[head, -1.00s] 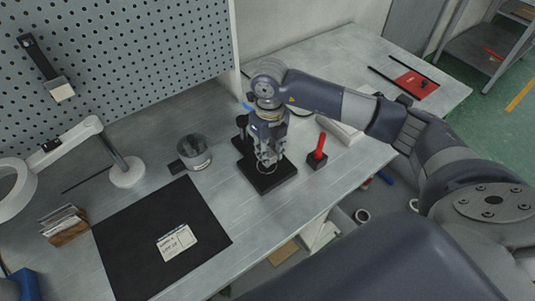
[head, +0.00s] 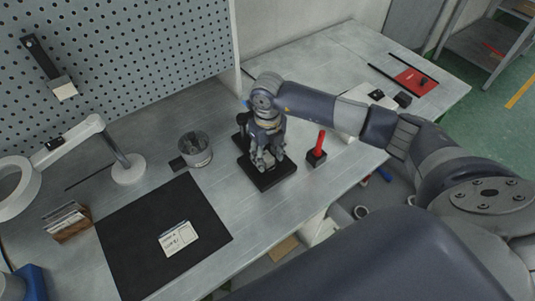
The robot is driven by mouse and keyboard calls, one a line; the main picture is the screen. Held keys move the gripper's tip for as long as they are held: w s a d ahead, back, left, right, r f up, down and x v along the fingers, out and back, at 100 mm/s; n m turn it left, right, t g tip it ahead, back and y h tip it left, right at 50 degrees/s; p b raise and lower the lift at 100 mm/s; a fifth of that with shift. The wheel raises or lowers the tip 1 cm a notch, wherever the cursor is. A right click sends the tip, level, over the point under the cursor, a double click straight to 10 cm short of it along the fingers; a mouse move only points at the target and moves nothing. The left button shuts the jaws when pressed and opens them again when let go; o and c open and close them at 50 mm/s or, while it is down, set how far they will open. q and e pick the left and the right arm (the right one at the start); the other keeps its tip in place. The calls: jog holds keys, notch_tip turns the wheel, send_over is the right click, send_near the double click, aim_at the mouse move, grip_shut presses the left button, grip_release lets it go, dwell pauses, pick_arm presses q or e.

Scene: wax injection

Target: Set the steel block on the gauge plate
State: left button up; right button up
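The gauge plate (head: 279,181) is a black base on the bench, with a dark upright post at its back left. My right gripper (head: 264,166) points down just over the middle of this plate, its fingers close to the surface. The fingers and the wrist cover much of the plate. I cannot make out the steel block; any piece between the fingertips is too small and hidden to tell. Whether the fingers are open or shut is also unclear. My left gripper is not in view.
A red-handled tool on a dark base (head: 316,157) stands right of the plate. A grey cup (head: 196,151) stands to its left. A black mat (head: 125,240) with a white card (head: 179,238) lies front left. A white lamp base (head: 129,170) stands behind the mat.

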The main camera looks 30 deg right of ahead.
aim_at(268, 157)
jog(key=shift+r, duration=0.3)
notch_tip(268, 157, up, 12)
jog(key=b, duration=0.1)
jog(key=shift+b, duration=0.35)
jog(key=shift+f, duration=0.15)
